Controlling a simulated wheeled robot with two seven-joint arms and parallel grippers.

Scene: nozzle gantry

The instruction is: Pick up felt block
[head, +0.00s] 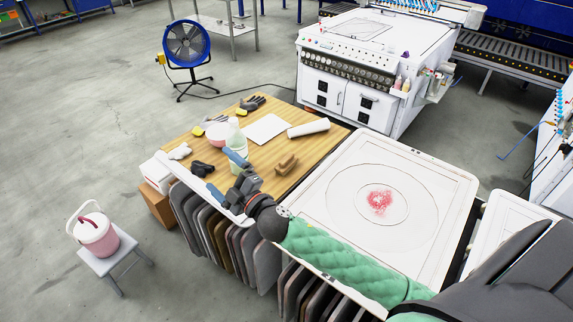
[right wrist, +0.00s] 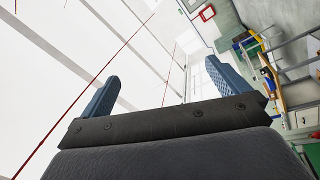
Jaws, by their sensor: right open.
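A brown, stepped block (head: 287,162), which looks like the felt block, lies on the wooden table near its right side. My right gripper (head: 226,176) is over the table's front left edge, to the left of the block, with its blue fingers spread apart and nothing between them. In the right wrist view the open fingers (right wrist: 160,90) point at the bright ceiling, and the block does not show there. My left gripper is not in view.
Panels hang below.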

